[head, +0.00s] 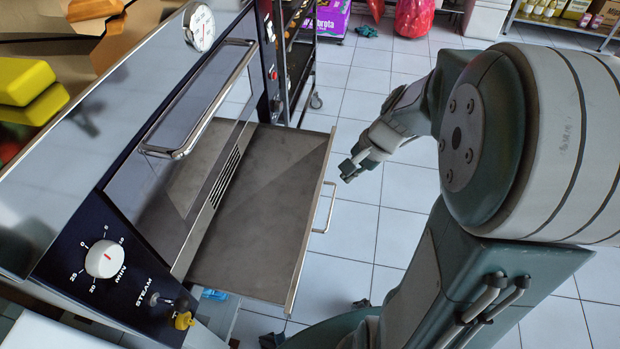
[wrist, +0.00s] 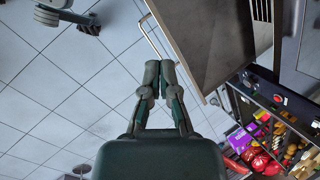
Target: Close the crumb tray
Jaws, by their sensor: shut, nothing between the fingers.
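The crumb tray (head: 265,210) is a flat dark metal tray pulled well out from the lower part of the oven in the head view. Its thin bar handle (head: 325,208) is on the outer edge. In the wrist view the tray (wrist: 207,35) is at the upper right, and its handle (wrist: 153,36) shows just ahead of my fingertips. My gripper (head: 348,172) is shut and empty, to the right of the tray's outer edge in the head view. My gripper's two fingers (wrist: 160,72) are together in the wrist view. I cannot tell whether they touch the handle; they look apart from it.
The oven door with its bar handle (head: 205,100) is above the tray. A control panel with a white dial (head: 105,259) is at lower left. A wheeled rack (head: 300,75) stands behind. A red bag (head: 413,18) lies farther back.

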